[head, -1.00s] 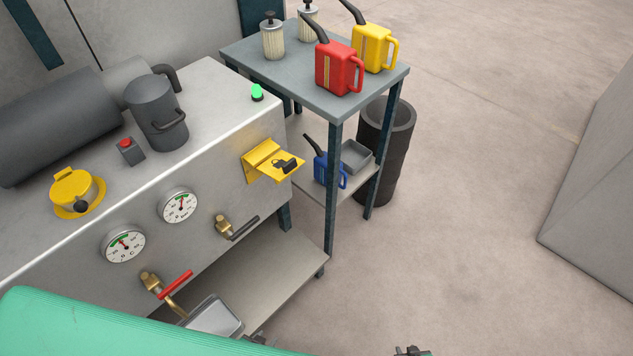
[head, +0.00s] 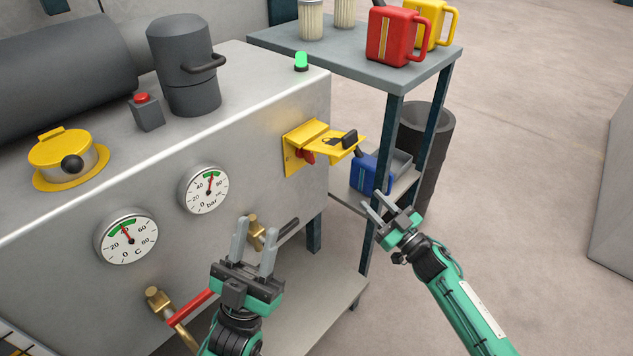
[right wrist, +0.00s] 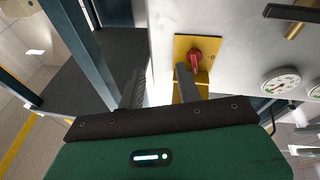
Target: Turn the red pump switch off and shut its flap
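The switch's yellow plate (head: 291,160) is on the right of the machine's front. Its yellow flap (head: 327,139) stands open, sticking outward, with a black padlock (head: 349,140) on it. The red switch (head: 307,157) is partly hidden under the flap; in the right wrist view the red switch (right wrist: 194,57) shows on the plate beyond one finger. My right gripper (head: 372,200) is open and empty, below and right of the flap, apart from it. My left gripper (head: 256,226) is open and empty in front of the machine, lower left of the switch.
Two gauges (head: 204,189) and a valve with a dark lever (head: 288,231) are on the machine's front, near my left gripper. A red-handled valve (head: 188,306) is lower left. A side table (head: 340,58) with cans stands right of the machine. Open floor lies to the right.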

